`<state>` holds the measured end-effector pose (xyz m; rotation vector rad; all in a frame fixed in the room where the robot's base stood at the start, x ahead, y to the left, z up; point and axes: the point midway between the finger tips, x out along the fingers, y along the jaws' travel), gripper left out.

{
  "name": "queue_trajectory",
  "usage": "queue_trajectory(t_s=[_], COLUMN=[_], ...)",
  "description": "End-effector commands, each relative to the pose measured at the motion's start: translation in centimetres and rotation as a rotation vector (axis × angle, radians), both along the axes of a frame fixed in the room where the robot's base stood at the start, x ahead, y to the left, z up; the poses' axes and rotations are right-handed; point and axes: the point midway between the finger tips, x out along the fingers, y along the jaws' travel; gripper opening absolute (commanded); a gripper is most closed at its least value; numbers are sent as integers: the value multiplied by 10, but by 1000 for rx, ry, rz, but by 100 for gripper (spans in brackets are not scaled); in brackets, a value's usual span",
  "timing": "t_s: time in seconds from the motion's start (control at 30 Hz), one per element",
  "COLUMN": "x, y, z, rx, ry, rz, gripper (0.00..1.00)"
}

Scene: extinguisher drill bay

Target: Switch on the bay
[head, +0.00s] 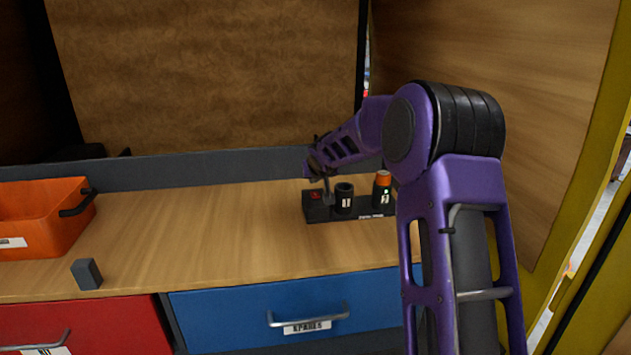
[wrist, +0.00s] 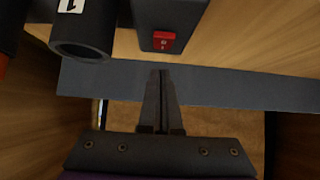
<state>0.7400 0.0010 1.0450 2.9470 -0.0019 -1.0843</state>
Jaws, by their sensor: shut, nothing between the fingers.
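A dark panel block (head: 350,212) stands on the wooden worktop near the back right. At its left end is a red rocker switch (head: 315,196), which also shows in the wrist view (wrist: 164,41) with white marks on it. My gripper (wrist: 160,75) is shut and empty, its fingertips just short of the switch in the wrist view and apart from it in the picture. In the head view my gripper (head: 326,190) is over the left part of the block, partly hidden by my arm. I cannot tell whether the switch is on or off.
A black holder tube (head: 344,198) and an orange-capped cylinder (head: 382,190) stand on the block right of the switch. An orange bin (head: 40,220) and a small grey block (head: 87,274) are at the left. The worktop (head: 200,240) between is clear.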

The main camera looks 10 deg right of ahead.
Motion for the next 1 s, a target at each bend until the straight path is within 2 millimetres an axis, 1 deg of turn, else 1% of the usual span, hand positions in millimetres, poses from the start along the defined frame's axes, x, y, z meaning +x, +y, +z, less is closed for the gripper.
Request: queue_trajectory(t_s=[0.03, 0.1, 0.17, 0.3, 0.4, 0.5, 0.6, 0.7, 1.0], x=[0, -1, -9, -29, -41, -50, -56, -59, -60], y=[2, 5, 5, 4, 5, 4, 5, 5, 5], z=[17, 33, 40, 67, 82, 94, 102, 106, 106], rx=[1, 0, 1, 0, 0, 0, 2, 0, 0], ry=[-2, -2, -4, -4, -3, -1, -2, -1, 0], rz=[-1, 0, -2, -3, -1, -3, -1, 0, 0], gripper=[0, 0, 0, 0, 0, 0, 0, 0, 0])
